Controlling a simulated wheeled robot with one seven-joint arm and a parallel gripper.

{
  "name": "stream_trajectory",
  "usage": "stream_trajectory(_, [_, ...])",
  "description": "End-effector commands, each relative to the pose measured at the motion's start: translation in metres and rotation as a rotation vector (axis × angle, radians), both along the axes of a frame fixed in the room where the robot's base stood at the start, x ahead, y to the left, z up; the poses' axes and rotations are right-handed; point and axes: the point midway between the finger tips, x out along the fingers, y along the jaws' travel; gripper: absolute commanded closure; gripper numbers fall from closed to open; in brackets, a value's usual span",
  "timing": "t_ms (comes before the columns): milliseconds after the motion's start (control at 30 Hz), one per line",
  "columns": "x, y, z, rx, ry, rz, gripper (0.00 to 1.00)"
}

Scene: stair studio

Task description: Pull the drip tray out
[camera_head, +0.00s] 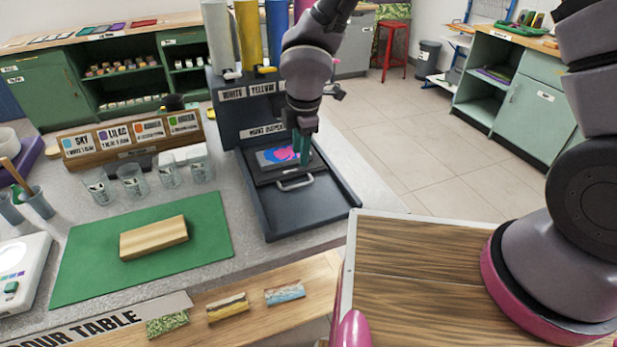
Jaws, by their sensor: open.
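The drip tray (302,199) is a dark, shallow tray with a light metal handle (296,182) at its front edge. It sits in a dark base (330,211) under the paint dispenser (240,105). A card with a pink and blue pattern (270,156) lies behind the handle. My gripper (302,160) points down just above and behind the handle, with teal fingers. It is open. Whether the fingers touch the handle or card cannot be told, and the arm hides part of the dispenser.
A green mat (90,270) with a wooden block (153,238) lies to the left. Several clear cups (132,180) stand by a label rack (85,150). A wooden surface (420,260) is at front right.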

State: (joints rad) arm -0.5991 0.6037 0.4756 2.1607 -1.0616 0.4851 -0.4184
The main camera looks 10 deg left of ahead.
Motion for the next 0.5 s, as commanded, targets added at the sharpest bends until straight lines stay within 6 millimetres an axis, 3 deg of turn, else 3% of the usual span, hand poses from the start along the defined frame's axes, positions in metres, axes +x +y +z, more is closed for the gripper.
stream_trajectory(500, [0.012, 0.008, -0.083, -0.002, 0.001, 0.002, 0.58])
